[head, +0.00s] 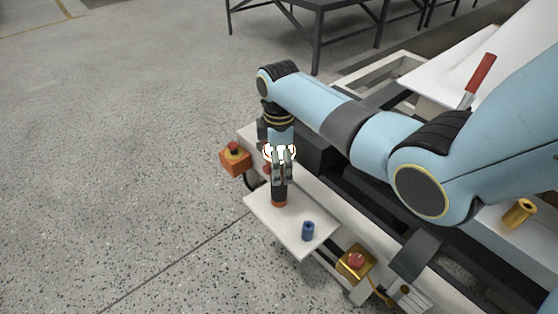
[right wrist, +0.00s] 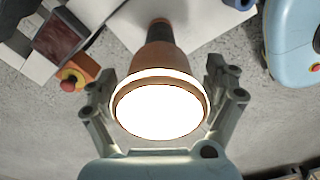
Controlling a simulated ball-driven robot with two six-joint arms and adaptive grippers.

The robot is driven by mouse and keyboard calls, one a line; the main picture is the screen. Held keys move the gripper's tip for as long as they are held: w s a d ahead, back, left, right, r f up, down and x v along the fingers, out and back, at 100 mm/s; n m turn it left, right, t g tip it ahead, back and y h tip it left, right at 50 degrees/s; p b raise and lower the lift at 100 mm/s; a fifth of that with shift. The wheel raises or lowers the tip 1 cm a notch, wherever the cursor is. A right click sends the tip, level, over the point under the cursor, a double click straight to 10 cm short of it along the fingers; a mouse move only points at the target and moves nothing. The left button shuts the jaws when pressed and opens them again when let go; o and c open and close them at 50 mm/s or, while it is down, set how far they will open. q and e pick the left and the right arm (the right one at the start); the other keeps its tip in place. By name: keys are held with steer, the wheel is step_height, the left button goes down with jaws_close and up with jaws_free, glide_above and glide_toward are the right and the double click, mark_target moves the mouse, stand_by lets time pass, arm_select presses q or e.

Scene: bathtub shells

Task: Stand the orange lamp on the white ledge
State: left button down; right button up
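The orange lamp (head: 279,201) is upright on the white ledge (head: 263,207), with its glowing head up and its dark shaft and orange tail end down. In the right wrist view the lamp (right wrist: 165,57) shows its bright round face close to the camera, with its narrow end at the white ledge (right wrist: 200,22). My right gripper (head: 281,168) is around the lamp's upper part from above. In the wrist view its two fingers (right wrist: 163,82) stand wide on either side, with gaps beside the lamp's tapering body. My left gripper is not in view.
A small blue cylinder (head: 308,231) stands on the ledge near the lamp. An orange box with a red button (head: 235,158) is at the left, and a yellow one (head: 356,262) at the lower right. A gold cylinder (head: 519,213) lies at the right. Open floor is left.

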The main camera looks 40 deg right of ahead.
mark_target(279, 149)
steer(key=shift+o, duration=0.6)
steer(key=shift+r, duration=0.4)
step_height(279, 149, up, 5)
steer(key=p, duration=0.3)
steer(key=shift+r, duration=0.2)
step_height(279, 149, up, 6)
steer(key=shift+f+p, duration=0.2)
steer(key=shift+p, duration=0.75)
steer(key=shift+r, duration=0.25)
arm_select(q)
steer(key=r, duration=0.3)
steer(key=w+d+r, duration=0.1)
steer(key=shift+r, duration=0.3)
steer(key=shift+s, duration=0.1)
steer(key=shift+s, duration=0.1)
arm_select(e)
steer(key=shift+f, duration=0.1)
